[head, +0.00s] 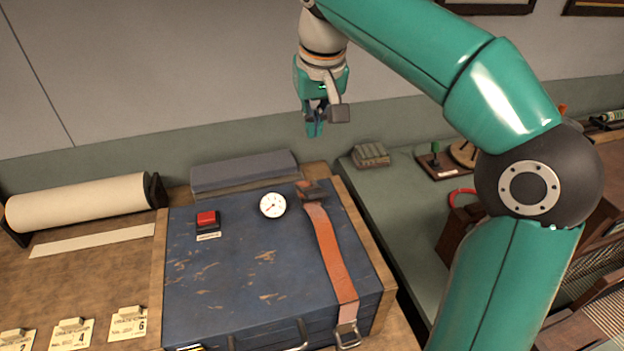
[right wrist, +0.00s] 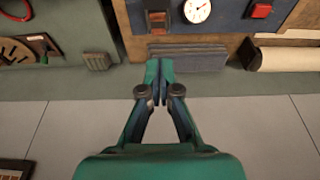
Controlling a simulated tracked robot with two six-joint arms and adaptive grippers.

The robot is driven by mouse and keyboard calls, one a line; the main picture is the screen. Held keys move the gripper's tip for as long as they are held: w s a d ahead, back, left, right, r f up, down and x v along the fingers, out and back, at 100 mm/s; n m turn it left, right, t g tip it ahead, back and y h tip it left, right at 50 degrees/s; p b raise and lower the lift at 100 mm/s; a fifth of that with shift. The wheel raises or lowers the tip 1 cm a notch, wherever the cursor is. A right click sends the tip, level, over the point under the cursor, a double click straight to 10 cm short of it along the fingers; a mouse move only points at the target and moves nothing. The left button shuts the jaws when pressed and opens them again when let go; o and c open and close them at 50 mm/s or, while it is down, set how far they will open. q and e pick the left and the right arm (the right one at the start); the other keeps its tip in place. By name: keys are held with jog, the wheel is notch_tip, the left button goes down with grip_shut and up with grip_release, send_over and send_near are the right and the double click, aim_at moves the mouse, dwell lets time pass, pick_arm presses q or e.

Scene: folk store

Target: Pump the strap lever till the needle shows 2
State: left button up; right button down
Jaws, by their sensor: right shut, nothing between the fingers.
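A worn blue case (head: 240,270) lies on the wooden bench, with an orange strap (head: 330,255) running down its right side. A brown strap lever (head: 312,192) sits at the strap's far end; it also shows in the right wrist view (right wrist: 157,22). A white round gauge (head: 272,205) is beside it, also in the right wrist view (right wrist: 197,10); its needle is too small to read. My right gripper (head: 315,130) is shut and empty, raised beyond the case's far edge and apart from the lever. It also shows in the right wrist view (right wrist: 159,68). My left gripper is not in view.
A red button (head: 206,218) sits on the case's left part. A grey block (head: 243,173) lies behind the case. A paper roll (head: 80,202) and numbered cards (head: 127,323) are at left.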

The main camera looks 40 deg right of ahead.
send_over(315, 191)
jog(key=w+d, duration=0.1)
jog(key=w, duration=0.1)
notch_tip(315, 191, down, 9)
jog(key=f, duration=0.2)
jog(key=s+f, duration=0.1)
jog(key=shift+s+a, duration=0.1)
jog(key=shift+a, duration=0.2)
jog(key=shift+s+a+f, duration=0.15)
jog(key=shift+s+f, duration=0.1)
jog(key=shift+f, duration=0.3)
